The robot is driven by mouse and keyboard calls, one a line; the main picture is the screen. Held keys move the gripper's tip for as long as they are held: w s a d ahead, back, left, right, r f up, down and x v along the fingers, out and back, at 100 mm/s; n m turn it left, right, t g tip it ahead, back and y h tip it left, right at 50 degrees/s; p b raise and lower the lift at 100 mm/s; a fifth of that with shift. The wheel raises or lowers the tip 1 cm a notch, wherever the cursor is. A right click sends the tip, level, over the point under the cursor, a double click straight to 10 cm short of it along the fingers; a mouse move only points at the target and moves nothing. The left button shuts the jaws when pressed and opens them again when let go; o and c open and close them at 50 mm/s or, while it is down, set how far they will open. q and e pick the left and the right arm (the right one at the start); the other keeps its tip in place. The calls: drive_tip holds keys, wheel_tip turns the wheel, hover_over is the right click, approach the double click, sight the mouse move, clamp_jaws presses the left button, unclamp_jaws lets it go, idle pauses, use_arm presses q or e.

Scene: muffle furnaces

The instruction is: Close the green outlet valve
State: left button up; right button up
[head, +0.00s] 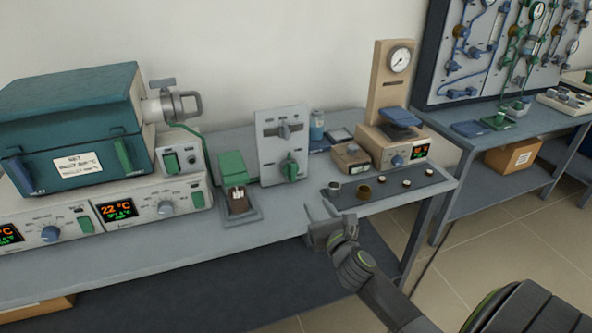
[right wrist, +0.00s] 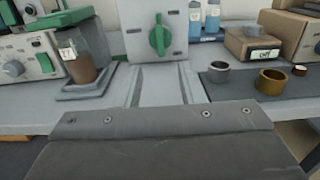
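The green outlet valve (head: 290,166) is a green knob low on an upright light-grey panel (head: 283,140) on the bench. Its handle looks roughly upright. In the right wrist view the green knob (right wrist: 160,36) is at the top middle, straight ahead of the gripper. My right gripper (head: 321,221) is at the bench's front edge, in front of and apart from the panel. Its fingers look spread, with nothing between them. My left gripper is not in view.
A green-topped device with a brown vessel (head: 238,200) stands left of the panel. Right of it are a small brown box (head: 351,158), a dark tray (head: 400,186) with small cups, and a balance-like gauge stand (head: 390,100). Furnaces (head: 75,130) fill the left. Bench before the panel is clear.

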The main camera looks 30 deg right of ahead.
sight(294, 169)
drive_tip(key=b+x, duration=0.2)
drive_tip(key=x, duration=1.5)
drive_tip(key=shift+w+a, duration=0.1)
drive_tip(key=shift+a, duration=0.05)
drive_tip(key=shift+c, duration=0.3)
clamp_jaws()
